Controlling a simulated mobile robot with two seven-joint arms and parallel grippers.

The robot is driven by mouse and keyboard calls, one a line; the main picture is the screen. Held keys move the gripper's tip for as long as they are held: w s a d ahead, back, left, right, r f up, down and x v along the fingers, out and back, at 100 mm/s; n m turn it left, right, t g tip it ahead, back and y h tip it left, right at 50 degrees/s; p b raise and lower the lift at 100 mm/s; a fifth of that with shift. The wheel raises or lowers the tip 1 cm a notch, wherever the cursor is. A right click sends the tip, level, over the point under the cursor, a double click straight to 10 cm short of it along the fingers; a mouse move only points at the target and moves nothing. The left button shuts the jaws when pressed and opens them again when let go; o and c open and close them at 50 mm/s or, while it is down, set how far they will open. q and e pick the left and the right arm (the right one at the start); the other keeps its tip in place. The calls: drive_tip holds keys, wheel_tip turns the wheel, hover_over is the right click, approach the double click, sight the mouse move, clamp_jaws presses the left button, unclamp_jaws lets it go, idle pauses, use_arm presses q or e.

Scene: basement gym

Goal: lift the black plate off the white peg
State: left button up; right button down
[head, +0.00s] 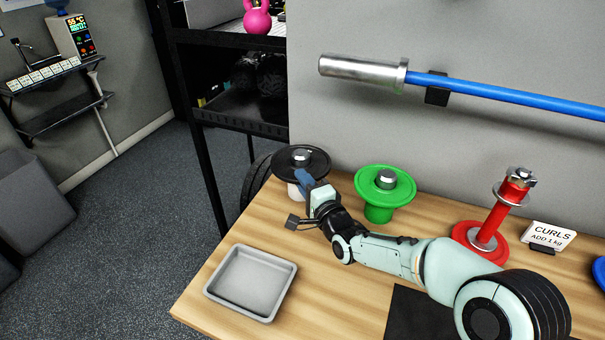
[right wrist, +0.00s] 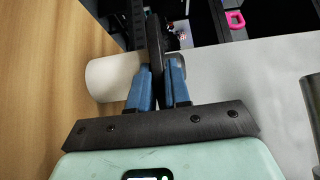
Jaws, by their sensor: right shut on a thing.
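The black plate (head: 318,160) is a round disc at the back left of the wooden table. It sits around the top of the white peg (head: 292,190), with a grey metal tip (head: 301,156) showing at its centre. My right gripper (head: 303,179) is at the plate's near edge. In the right wrist view, the blue fingers (right wrist: 156,80) are shut on the black plate (right wrist: 153,35), which is seen edge-on. The white peg (right wrist: 108,78) shows left of it, its join with the plate partly hidden. My left gripper is not in view.
A green plate on a green peg (head: 378,212) stands just right. A red peg (head: 493,222) with a red plate and a CURLS sign (head: 548,236) are further right. A grey tray (head: 252,283) lies front left. A black shelf (head: 240,120) stands behind; a blue bar (head: 500,92) hangs on the wall.

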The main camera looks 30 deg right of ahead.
use_arm(q)
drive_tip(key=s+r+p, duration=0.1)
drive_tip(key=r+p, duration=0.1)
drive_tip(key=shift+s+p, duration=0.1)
drive_tip(key=shift+p, duration=0.2)
use_arm(e)
wheel_tip(320, 180, up, 21)
drive_tip(key=shift+f, duration=0.2)
